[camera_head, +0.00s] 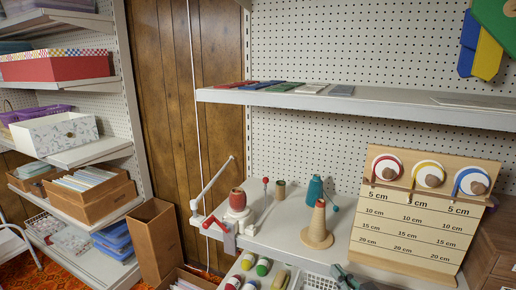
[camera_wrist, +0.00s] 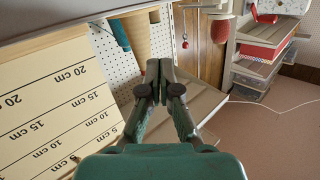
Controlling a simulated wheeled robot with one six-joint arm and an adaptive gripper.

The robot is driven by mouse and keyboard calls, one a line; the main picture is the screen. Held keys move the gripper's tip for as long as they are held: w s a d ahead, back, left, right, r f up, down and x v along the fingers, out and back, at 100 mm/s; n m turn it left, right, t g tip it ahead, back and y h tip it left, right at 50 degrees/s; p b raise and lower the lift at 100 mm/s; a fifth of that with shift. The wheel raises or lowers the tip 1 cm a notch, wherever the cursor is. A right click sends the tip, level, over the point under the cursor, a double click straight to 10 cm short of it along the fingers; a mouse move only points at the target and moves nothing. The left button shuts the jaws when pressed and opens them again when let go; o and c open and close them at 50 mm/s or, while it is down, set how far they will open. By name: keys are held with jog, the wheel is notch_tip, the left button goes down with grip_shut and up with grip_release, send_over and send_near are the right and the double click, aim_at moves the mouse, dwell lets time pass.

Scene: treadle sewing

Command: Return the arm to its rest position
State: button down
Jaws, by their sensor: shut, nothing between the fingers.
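My gripper (camera_wrist: 160,70) shows in the wrist view with its two dark green fingers together and nothing between them. In the head view a dark green part of my arm or gripper (camera_head: 348,278) shows at the bottom edge, in front of the shelf; most of the arm is out of view. The gripper is apart from the measuring board (camera_head: 412,220), which also shows upside down at the left of the wrist view (camera_wrist: 50,105).
A thread cone (camera_head: 317,232), a teal spool (camera_head: 315,190) and a red spool (camera_head: 237,199) stand on the lower shelf (camera_head: 280,240). Small spools (camera_head: 263,267) lie by a white basket (camera_head: 318,281) at the front. An upper shelf (camera_head: 400,106) overhangs. Storage shelves (camera_head: 100,152) stand left.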

jog(key=s+f+m+h, duration=0.2)
jog(key=s+f, duration=0.6)
jog(key=s, duration=0.3)
jog(key=s+f+m+h, duration=0.2)
jog(key=s+f, duration=0.7)
jog(key=s, duration=0.2)
jog(key=s+r+n, duration=0.1)
jog(key=s+r, duration=0.1)
jog(key=s, duration=1)
jog(key=s+a+r+g, duration=0.1)
jog(key=s+r, duration=0.1)
jog(key=s, duration=1)
jog(key=shift+s+a+n+h, duration=0.15)
jog(key=shift+s+n+h, duration=0.2)
jog(key=shift+n+h, duration=0.05)
